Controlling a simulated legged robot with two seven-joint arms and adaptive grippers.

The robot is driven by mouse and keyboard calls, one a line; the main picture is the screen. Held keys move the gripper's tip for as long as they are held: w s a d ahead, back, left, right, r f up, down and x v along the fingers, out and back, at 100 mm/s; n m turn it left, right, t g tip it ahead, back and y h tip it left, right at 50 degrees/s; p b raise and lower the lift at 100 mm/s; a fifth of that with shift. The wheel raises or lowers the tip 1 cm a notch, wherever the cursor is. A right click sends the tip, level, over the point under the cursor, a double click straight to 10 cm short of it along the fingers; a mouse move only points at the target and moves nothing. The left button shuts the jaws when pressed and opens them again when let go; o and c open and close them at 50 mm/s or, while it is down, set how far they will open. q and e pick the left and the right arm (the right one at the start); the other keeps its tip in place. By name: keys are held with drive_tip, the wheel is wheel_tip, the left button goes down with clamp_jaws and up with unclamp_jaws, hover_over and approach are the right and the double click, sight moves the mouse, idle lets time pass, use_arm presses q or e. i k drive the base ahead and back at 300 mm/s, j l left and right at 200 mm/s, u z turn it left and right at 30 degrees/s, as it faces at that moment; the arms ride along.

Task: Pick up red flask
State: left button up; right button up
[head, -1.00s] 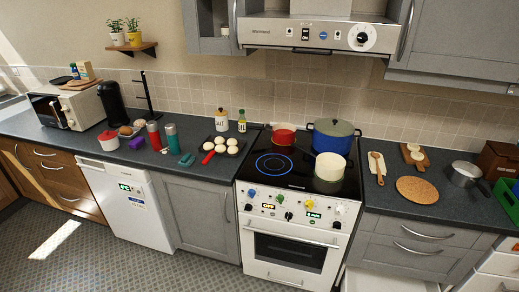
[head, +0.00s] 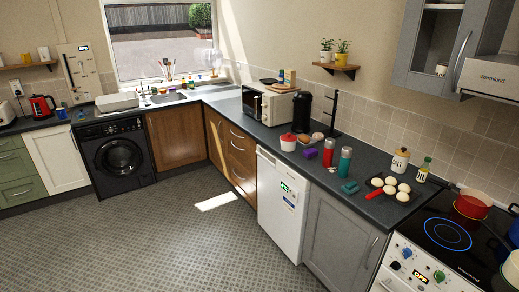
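The red flask (head: 328,152) stands upright on the dark countertop, in the right half of the head view. It is a slim red cylinder with a grey top. A teal flask (head: 345,160) stands upright just to its right. A purple item (head: 310,153) lies close to its left. Neither of my grippers shows in the head view.
The stove (head: 447,235) is at right. The tiled floor (head: 190,250) in front of the cabinets is clear.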

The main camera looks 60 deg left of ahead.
sight(330, 143)
drive_tip(key=u, duration=1.3)
drive_tip(key=z, duration=0.3)
drive_tip(key=i+j+z, duration=0.8)
drive_tip(key=k, duration=0.1)
